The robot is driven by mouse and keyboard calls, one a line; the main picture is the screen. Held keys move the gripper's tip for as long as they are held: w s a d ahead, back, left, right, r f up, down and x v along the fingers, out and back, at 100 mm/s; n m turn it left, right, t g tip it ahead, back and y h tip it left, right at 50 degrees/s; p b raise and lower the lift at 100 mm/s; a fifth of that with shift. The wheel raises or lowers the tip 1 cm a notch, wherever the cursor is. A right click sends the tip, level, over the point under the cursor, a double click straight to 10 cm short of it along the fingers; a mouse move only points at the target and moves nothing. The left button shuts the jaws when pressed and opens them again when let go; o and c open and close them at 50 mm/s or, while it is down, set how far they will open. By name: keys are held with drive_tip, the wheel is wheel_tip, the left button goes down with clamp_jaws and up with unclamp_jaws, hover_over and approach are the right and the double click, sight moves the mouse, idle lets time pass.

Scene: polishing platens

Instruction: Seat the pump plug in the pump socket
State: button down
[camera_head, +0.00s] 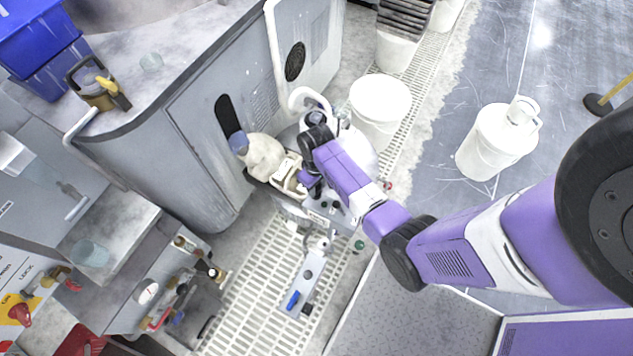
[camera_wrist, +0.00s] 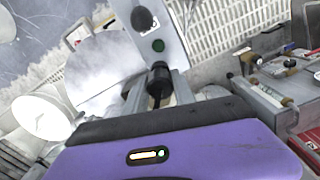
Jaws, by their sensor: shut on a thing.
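In the wrist view my gripper (camera_wrist: 158,92) is shut on a black plug (camera_wrist: 158,75) with a dark cord or stem below it. The plug is held between the two grey fingers. I cannot tell whether the oval is the pump socket, or whether the plug touches the plate. In the head view my gripper (camera_head: 312,186) is over the pump stand, and my arm hides the plug and part of the stand.
A white bucket (camera_head: 380,105) stands behind the stand, and a white jug (camera_head: 498,140) is farther right. A grey cabinet (camera_head: 190,140) is at left. A pale plate with a blue switch (camera_head: 293,300) lies over the floor grating (camera_head: 250,300). Valves and a gauge (camera_head: 147,292) are at lower left.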

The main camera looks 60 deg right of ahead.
drive_tip(key=shift+f+b, duration=0.4)
drive_tip(key=shift+f, duration=0.25)
drive_tip(key=c, duration=0.9)
unclamp_jaws()
drive_tip(key=shift+c, duration=0.2)
drive_tip(key=shift+r, duration=0.2)
drive_tip(key=shift+r+p, duration=0.3)
drive_tip(key=shift+r, duration=3.45)
